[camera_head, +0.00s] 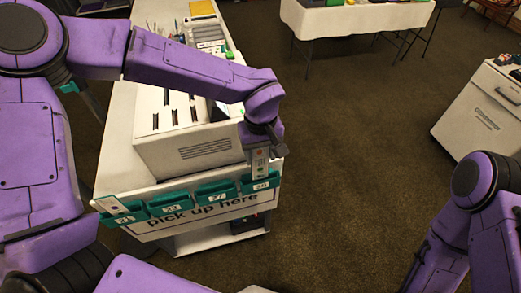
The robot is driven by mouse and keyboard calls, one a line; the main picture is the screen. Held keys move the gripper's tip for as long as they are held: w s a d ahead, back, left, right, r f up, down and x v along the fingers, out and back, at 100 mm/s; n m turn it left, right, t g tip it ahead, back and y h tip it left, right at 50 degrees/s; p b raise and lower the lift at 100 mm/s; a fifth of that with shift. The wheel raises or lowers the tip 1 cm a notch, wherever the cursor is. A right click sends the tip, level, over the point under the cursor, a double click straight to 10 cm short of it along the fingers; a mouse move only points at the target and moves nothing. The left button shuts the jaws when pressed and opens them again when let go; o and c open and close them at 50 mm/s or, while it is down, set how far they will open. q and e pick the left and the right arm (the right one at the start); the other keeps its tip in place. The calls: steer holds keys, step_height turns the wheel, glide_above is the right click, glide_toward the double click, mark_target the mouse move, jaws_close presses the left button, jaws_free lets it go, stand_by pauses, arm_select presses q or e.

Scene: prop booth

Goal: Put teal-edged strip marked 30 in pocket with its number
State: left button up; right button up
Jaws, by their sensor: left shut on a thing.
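My left gripper (266,146) is shut on a pale strip (260,164) and holds it upright at the front right corner of the cart. The strip's number is too small to read. The strip's lower end is at the rightmost teal pocket (261,186), whose label looks like 28 or 30. I cannot tell whether the end is inside the pocket or just in front of or above it. More teal pockets run left: one marked 27 (215,188), one marked 23 (168,204), and a leftmost one (124,217).
A white slotted box (190,143) stands on the cart behind the pockets. A "pick up here" sign (200,211) hangs below them. Another pale strip (113,204) stands in the leftmost pocket. A white cabinet (483,109) is at right. The carpet between is clear.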

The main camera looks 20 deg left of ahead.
mark_target(261, 165)
arm_select(q)
steer(key=shift+f+b, duration=0.6)
steer(key=shift+f, duration=2.2)
steer(key=o, duration=0.8)
step_height(261, 165, up, 10)
steer(key=shift+r+b, duration=0.25)
steer(key=shift+b, duration=0.1)
